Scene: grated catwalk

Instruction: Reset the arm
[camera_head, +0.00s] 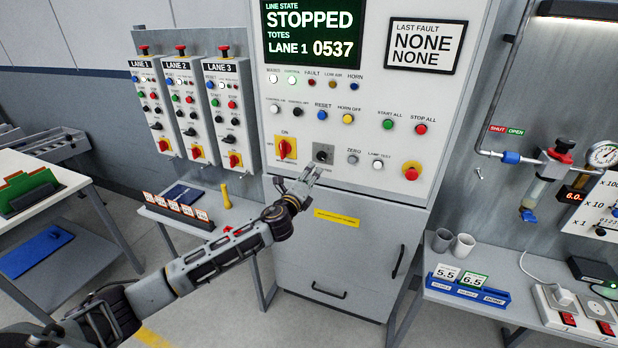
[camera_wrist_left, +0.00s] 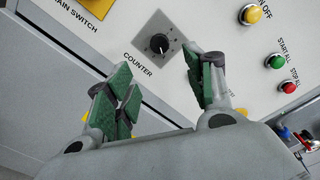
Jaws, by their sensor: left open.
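My left arm reaches in from the left in the head view, and its gripper (camera_head: 308,176) is up close to the control cabinet (camera_head: 345,226), just in front of the counter switch. In the left wrist view the gripper (camera_wrist_left: 160,92) is open, with green pads apart and nothing between them. A black counter knob (camera_wrist_left: 159,43) on a grey square plate sits beyond the fingertips, with a visible gap. The knob (camera_head: 321,156) also shows in the head view, just above the gripper. My right gripper is not in view.
The cabinet carries a red-and-yellow main switch (camera_head: 286,148), several buttons and a red emergency stop (camera_head: 411,171). Lane boxes (camera_head: 220,105) hang at left. A small table (camera_head: 195,225) with cards stands below them. A bench with a blue holder (camera_head: 466,290) stands at right.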

